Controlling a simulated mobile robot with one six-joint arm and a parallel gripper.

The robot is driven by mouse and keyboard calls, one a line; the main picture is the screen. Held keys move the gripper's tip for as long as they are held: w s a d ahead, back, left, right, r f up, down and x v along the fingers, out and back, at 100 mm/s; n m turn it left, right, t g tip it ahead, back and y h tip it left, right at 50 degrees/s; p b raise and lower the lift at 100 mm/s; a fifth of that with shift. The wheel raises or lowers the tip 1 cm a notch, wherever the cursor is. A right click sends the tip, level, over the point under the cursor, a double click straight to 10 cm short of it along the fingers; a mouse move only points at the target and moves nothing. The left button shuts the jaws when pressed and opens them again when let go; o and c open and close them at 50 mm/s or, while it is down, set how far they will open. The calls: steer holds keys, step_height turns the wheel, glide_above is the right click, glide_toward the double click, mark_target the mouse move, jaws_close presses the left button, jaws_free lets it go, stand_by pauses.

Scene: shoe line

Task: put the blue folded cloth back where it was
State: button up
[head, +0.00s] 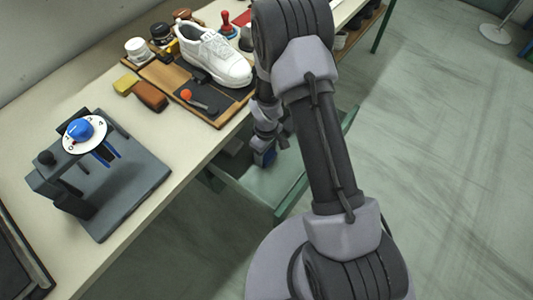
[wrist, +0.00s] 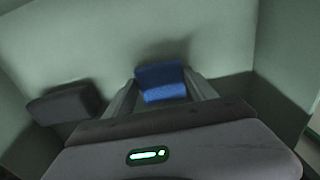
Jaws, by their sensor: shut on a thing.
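The blue folded cloth (wrist: 162,82) is between the fingers of my gripper (wrist: 162,92) in the wrist view. The gripper is shut on it. In the head view a bit of the blue cloth (head: 264,157) shows below my wrist, over the open drawer (head: 290,203) under the bench. The wrist view shows the pale drawer inside around the cloth. I cannot tell whether the cloth touches the drawer floor.
A dark grey block (wrist: 66,103) lies in the drawer left of my gripper. On the bench (head: 175,135) are a white shoe (head: 215,55), a brown block (head: 150,96), a yellow block (head: 126,84) and a grey fixture with a blue knob (head: 78,130).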

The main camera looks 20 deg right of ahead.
steer(key=shift+f, duration=0.2)
steer(key=o, duration=1.2)
steer(key=shift+r, duration=0.15)
